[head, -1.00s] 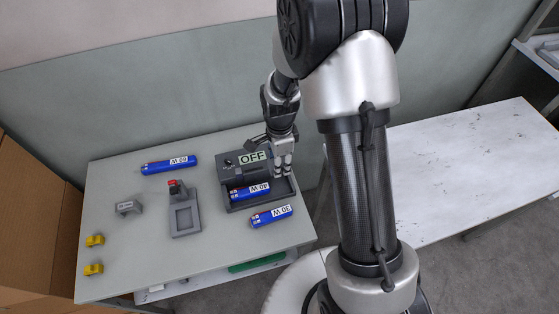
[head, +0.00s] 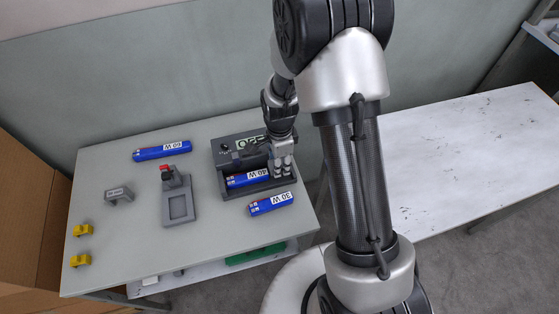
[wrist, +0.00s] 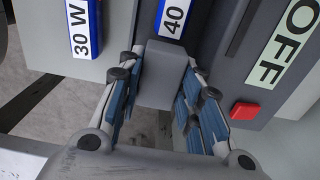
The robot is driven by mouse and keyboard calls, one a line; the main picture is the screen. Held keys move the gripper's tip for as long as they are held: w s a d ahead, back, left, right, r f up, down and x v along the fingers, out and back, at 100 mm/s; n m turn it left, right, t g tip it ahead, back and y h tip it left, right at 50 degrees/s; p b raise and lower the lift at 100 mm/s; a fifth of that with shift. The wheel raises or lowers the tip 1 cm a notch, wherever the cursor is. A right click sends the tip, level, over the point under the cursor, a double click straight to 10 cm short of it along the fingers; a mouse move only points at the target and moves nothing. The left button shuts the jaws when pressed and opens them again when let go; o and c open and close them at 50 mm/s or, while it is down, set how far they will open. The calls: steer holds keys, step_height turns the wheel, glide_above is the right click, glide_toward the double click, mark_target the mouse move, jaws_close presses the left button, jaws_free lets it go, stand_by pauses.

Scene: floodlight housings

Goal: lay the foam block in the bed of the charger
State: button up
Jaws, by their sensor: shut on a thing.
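My gripper (wrist: 160,105) is shut on a small grey block, the foam block (wrist: 163,72), held between its blue-padded fingers. In the head view my gripper (head: 283,168) is over the right end of the charger (head: 226,157), a dark grey box with an OFF label and an open bed in front. A blue cell marked 40 W (head: 247,179) lies in the bed, and it shows just beyond the block in the wrist view (wrist: 174,20). The fingers hide the right part of the bed and part of the label. I cannot tell whether the block touches the bed.
A blue 30 W cell (head: 271,204) lies in front of the charger, and a 60 W cell (head: 162,150) at the back. A grey fixture with a red part (head: 179,206), a grey bracket (head: 118,194) and two yellow pieces (head: 82,230) are to the left.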

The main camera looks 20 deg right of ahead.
steer(key=shift+f+b, duration=1.05)
steer(key=shift+f, duration=0.55)
stand_by(1.1)
steer(key=o, duration=0.9)
steer(key=shift+r, duration=0.1)
steer(key=shift+c, duration=0.2)
steer(key=shift+w+r, duration=0.1)
steer(key=shift+r, duration=0.05)
steer(key=shift+w+r, duration=0.1)
steer(key=shift+r, duration=0.2)
steer(key=r, duration=1)
steer(key=shift+s+r, duration=0.2)
steer(key=shift+s, duration=0.1)
steer(key=shift+r, duration=0.35)
steer(key=shift+s, duration=0.1)
